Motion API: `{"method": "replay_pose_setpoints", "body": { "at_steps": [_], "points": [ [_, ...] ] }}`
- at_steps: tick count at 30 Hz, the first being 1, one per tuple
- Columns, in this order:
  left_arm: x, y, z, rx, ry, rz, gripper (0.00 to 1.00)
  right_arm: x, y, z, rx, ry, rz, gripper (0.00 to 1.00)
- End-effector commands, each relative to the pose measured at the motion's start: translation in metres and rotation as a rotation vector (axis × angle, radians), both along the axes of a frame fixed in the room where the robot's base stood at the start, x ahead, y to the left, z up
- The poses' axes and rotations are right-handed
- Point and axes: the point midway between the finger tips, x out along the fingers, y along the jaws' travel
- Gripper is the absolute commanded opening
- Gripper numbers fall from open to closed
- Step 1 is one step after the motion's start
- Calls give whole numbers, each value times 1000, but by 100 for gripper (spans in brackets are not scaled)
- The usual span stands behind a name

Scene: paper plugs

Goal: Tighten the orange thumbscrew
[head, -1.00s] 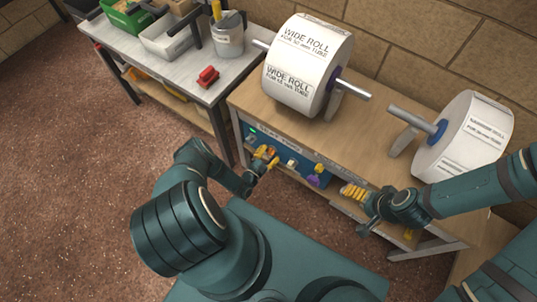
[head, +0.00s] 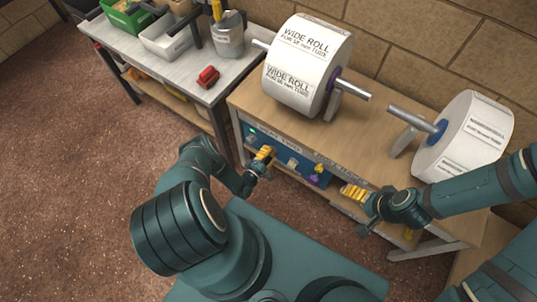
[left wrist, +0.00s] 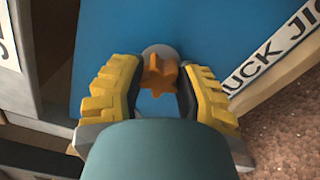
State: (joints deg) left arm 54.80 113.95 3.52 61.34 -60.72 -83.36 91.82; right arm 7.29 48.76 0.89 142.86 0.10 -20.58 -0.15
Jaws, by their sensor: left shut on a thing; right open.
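The orange thumbscrew (left wrist: 160,76) is a star-shaped knob on a round grey washer, set in the blue panel (left wrist: 210,30). In the left wrist view it sits between the yellow ribbed fingers of my left gripper (left wrist: 159,84), which is shut on it. In the head view my left gripper (head: 265,155) is at the left part of the blue panel under the workbench top and hides the thumbscrew. My right gripper (head: 354,191) is open and empty in front of the bench's right part.
Wide roll (head: 307,66) and narrow roll (head: 464,137) stand on the wooden bench (head: 258,100). A purple knob (head: 315,180) sits right of my left gripper. A grey table (head: 180,69) at the left holds bins and a red object (head: 208,76).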

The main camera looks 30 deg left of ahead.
Motion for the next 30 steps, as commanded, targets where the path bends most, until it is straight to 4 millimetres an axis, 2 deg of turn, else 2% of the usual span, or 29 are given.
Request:
{"method": "replay_pose_setpoints", "body": {
  "at_steps": [19, 23, 24, 26, 27, 30],
  "points": [
    [1, 0, 1, 868, -70, -2, 0, 0, 0, 0, 0, 0, 0, 92],
    [1, 1, 1, 867, -69, 1, 0, 0, 0, 0, 0, 0, 0, 92],
    [1, 0, 1, 866, -69, 1, 41, 0, 0, 0, 0, 0, 0, 92],
    [1, 0, 1, 866, -69, 1, 62, 0, 0, 0, 0, 0, 0, 92],
    [1, 0, 1, 865, -69, 1, 66, 0, 0, 0, 0, 0, 0, 92],
    [1, 0, 0, 864, -69, 0, 66, 0, 0, 0, 0, 0, 0, 92]
  ]
}}
